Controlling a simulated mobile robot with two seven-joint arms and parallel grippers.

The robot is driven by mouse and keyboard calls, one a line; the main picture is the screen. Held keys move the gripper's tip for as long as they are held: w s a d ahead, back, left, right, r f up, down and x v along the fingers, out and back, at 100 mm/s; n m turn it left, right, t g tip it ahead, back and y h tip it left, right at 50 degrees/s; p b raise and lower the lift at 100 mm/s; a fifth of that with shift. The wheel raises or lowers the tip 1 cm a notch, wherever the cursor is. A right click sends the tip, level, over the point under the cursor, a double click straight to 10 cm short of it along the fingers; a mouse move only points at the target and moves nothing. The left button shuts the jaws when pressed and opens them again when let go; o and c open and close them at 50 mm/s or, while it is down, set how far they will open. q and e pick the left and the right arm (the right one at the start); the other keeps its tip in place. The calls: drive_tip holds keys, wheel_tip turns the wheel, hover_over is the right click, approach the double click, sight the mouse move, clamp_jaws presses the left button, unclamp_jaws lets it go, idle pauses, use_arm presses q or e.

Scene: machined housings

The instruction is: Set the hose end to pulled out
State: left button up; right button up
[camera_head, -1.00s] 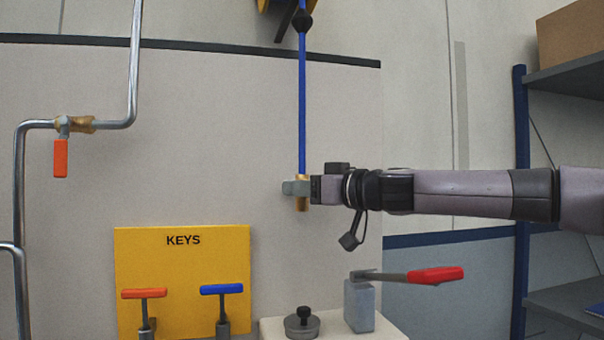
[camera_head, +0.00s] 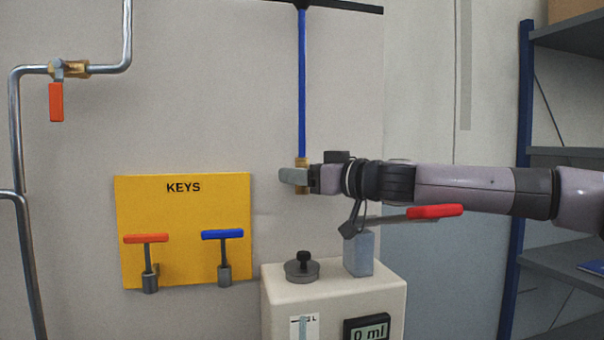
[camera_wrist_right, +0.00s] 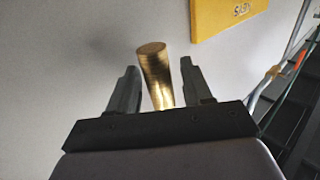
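The hose end is a brass fitting (camera_head: 302,163) at the bottom of a straight blue hose (camera_head: 302,85) that hangs in front of the pale wall. A black piece on the hose shows at the top edge; the reel above is out of view. My right gripper (camera_head: 295,177) reaches in from the right, level, with its fingers around the brass fitting. In the right wrist view the brass fitting (camera_wrist_right: 155,75) stands between the two fingers; contact is hard to see there, but it moves with the gripper. My left gripper is not in view.
A yellow KEYS board (camera_head: 185,265) holds an orange and a blue key. Below my right arm, a pale machine (camera_head: 285,290) carries a black knob (camera_head: 303,265), a red-handled lever (camera_head: 435,211) and a display. Pipes with an orange-handled valve (camera_head: 56,100) are at left, shelves at right.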

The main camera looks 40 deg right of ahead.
drive_tip(key=shift+r, duration=0.1)
wheel_tip(320, 180, up, 12)
drive_tip(key=p, duration=0.4)
drive_tip(key=shift+r, duration=0.25)
wheel_tip(320, 180, up, 5)
drive_tip(key=shift+f, duration=0.1)
drive_tip(key=shift+r, duration=1.25)
